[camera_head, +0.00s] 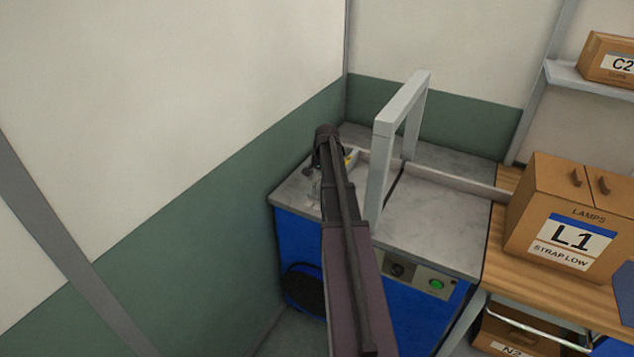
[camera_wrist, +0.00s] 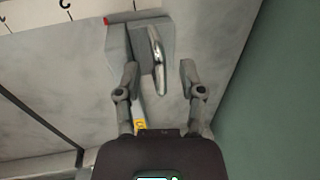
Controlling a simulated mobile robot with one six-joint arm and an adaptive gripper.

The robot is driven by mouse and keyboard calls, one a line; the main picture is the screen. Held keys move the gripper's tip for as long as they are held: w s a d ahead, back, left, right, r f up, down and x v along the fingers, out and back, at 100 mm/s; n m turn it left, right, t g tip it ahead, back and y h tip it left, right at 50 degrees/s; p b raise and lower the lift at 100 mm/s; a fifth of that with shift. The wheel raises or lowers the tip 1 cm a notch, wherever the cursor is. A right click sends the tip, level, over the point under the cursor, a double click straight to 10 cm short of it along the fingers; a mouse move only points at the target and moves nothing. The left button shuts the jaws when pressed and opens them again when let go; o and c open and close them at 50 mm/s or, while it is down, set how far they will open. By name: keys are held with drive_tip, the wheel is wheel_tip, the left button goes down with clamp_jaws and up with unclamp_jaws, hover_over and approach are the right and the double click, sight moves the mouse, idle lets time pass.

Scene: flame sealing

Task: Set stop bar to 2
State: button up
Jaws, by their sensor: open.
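The stop bar (camera_wrist: 128,45) is a grey block with an upright plate and a chrome handle (camera_wrist: 156,55). In the wrist view, a red mark (camera_wrist: 106,20) sits at its upper left corner, beside a pale scale strip (camera_wrist: 35,14). In the head view my arm hides most of the stop bar (camera_head: 355,157).
The blue machine (camera_head: 300,250) has a grey top and a tall grey arch (camera_head: 381,160) right of my arm. A green wall is close on the left.

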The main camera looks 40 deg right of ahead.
idle(0.3)
clamp_jaws()
drive_tip(key=shift+s, duration=0.1)
drive_tip(key=shift+s+d, duration=0.35)
drive_tip(key=shift+s, duration=0.5)
drive_tip(key=shift+s+d, duration=0.35)
drive_tip(key=shift+s, duration=0.45)
unclamp_jaws()
drive_tip(key=shift+w, duration=0.1)
